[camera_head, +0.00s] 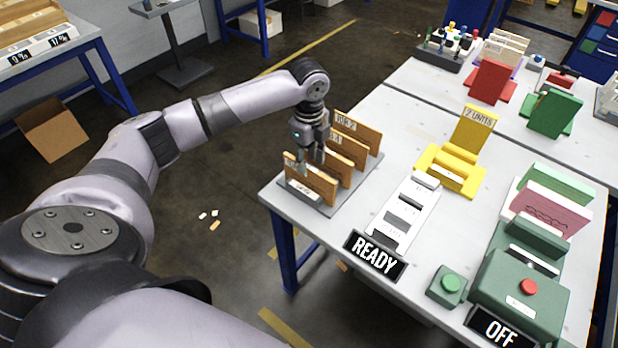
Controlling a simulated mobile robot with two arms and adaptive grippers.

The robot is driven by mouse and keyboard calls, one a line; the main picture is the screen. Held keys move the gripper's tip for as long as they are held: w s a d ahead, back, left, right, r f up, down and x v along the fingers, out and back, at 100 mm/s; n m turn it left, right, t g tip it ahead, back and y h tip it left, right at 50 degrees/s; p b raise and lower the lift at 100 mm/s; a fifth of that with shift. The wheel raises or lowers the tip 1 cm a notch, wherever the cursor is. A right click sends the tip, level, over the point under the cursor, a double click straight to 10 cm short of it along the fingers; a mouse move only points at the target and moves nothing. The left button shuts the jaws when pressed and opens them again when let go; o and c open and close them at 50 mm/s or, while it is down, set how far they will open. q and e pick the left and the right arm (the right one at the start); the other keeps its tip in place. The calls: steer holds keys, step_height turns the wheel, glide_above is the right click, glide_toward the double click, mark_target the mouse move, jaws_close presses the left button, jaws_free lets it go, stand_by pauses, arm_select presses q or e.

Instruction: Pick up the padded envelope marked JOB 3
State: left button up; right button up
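Several brown padded envelopes stand upright in a grey rack (322,208) at the near left corner of the table. The back envelope (358,132) has a label that seems to read JOB 2. The label of the middle envelope (347,152) is partly covered and too small to read surely. The front envelope (318,186) has its label mostly hidden by my gripper, so I cannot read JOB 3 on any of them. My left gripper (311,163) points down with its fingers at the top edge of the front envelope. Whether they are closed on it is unclear. My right gripper is out of view.
A READY sign (375,256) and a white panel (405,215) lie right of the rack. A yellow holder (452,170) marked 2 UNITS stands behind. A green machine (520,290) with a red button and an OFF sign (501,328) fills the near right.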

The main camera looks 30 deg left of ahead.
mark_target(309, 167)
arm_select(q)
step_height(309, 167, down, 5)
steer(key=shift+s+d+r+p, duration=0.15)
steer(key=shift+r+p, duration=0.05)
steer(key=shift+p, duration=0.35)
steer(key=shift+f, duration=0.25)
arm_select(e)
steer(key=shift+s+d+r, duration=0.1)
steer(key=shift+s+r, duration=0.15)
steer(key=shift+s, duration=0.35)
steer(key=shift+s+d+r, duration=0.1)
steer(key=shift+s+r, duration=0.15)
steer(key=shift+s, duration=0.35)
arm_select(q)
steer(key=shift+c, duration=0.3)
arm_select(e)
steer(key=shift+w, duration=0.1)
arm_select(q)
steer(key=c, duration=0.4)
jaws_close()
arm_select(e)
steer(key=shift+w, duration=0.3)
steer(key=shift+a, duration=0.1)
